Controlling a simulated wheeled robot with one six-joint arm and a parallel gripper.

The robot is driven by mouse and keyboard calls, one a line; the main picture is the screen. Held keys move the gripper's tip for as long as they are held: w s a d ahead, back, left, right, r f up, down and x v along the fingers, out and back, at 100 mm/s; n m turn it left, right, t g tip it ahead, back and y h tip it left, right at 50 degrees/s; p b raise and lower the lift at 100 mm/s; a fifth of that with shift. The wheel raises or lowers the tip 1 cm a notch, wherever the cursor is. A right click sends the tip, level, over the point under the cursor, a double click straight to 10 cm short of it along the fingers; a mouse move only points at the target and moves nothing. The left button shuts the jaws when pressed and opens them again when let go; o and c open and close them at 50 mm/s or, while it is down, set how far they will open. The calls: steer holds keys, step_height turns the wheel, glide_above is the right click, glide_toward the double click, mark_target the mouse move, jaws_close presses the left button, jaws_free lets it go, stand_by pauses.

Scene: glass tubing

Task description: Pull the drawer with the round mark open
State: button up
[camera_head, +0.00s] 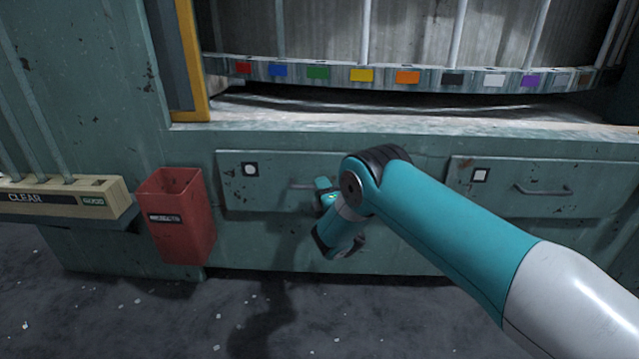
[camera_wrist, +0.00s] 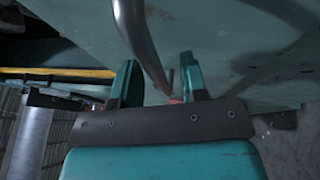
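The drawer with the round mark (camera_head: 236,190) is the left of two in the green cabinet front; its face looks flush with the cabinet. Its white round mark (camera_head: 250,169) sits at the upper left of the face. Its bar handle (camera_head: 298,187) is partly hidden behind my arm in the head view. In the wrist view the curved metal handle (camera_wrist: 136,35) runs down toward the gap between my fingers. My gripper (camera_wrist: 158,68) is open, with a finger on each side of the handle's lower part. I cannot tell whether either finger touches it.
The right drawer (camera_head: 560,193) bears a square-looking mark (camera_head: 480,175) and has its own handle (camera_head: 543,190). A red bin (camera_head: 184,220) hangs left of the round-mark drawer. A rack labelled CLEAR (camera_head: 60,200) is at far left. The floor (camera_head: 200,320) in front looks mostly clear.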

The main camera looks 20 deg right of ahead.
steer(key=shift+w+a+r, duration=0.15)
steer(key=shift+w+r, duration=0.05)
steer(key=shift+w, duration=0.3)
steer(key=shift+c, duration=0.5)
